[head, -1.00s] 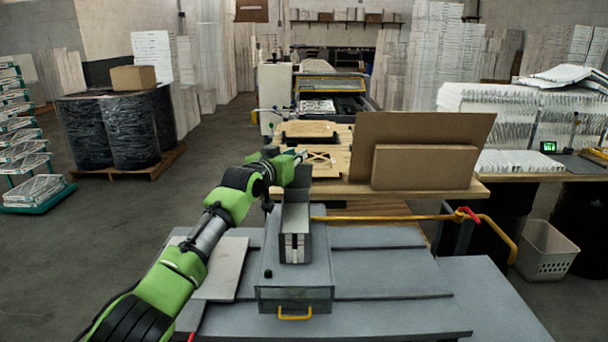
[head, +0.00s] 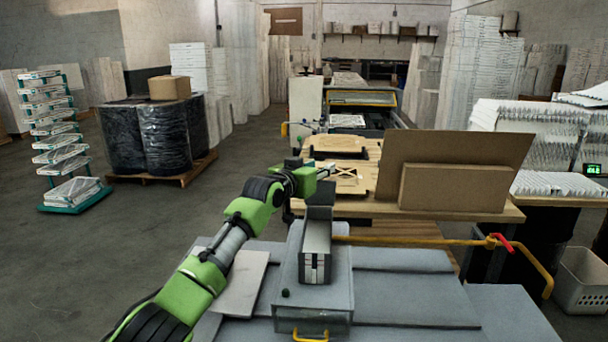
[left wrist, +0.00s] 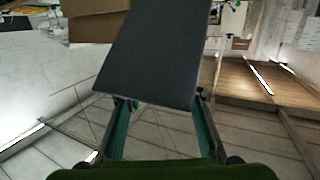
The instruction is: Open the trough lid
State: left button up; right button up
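The grey feed box (head: 313,322) stands on the grey bench in the head view, with a yellow handle on its front. A narrow light-grey trough (head: 317,238) runs along its top. A dark panel that looks like the trough lid (head: 319,191) stands steeply raised at the trough's far end. My left gripper (head: 327,171) is at the top of this panel. In the left wrist view the panel (left wrist: 160,55) lies across the space in front of my two spread teal fingers; whether they touch it is unclear. My right gripper is out of view.
A yellow rail (head: 420,241) with a red clamp crosses behind the bench on the right. Cardboard sheets (head: 453,186) stand on the wooden table (head: 375,209) beyond. A white basket (head: 580,282) is on the floor at right.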

pick_arm(q)
jog(key=v, duration=1.1)
jog(key=shift+s+a, duration=0.25)
jog(key=shift+a, duration=0.15)
jog(key=shift+c, duration=0.3)
